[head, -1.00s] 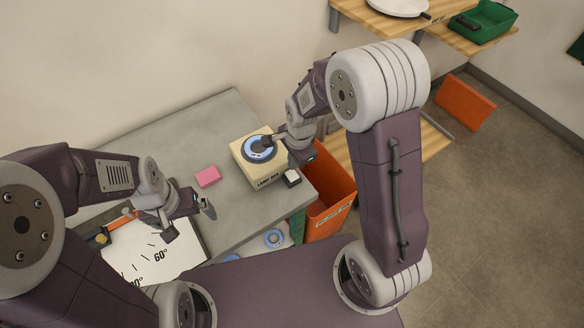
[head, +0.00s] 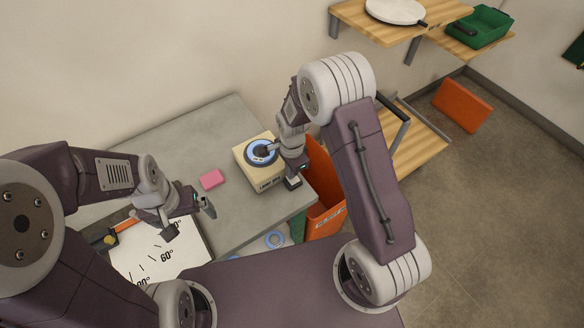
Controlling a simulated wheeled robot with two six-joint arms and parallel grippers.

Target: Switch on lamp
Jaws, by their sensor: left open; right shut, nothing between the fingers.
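The cream lamp box (head: 258,177) stands on the grey table, with lettering on its front and a blue ring dial (head: 258,153) with a dark knob on top. A small dark-topped block with a pale side (head: 293,184) sits by the box's right side; my gripper partly covers it. My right gripper (head: 292,171) is shut and empty, just above or against this block; I cannot tell whether it touches. My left gripper (head: 189,218) is open and empty over the white angle board, left of the box.
A pink block (head: 212,179) lies left of the box. The white board (head: 150,255) with angle marks is at the front left. An orange bin (head: 325,218) stands off the table's right edge. Wooden shelves (head: 375,22) are at the back right.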

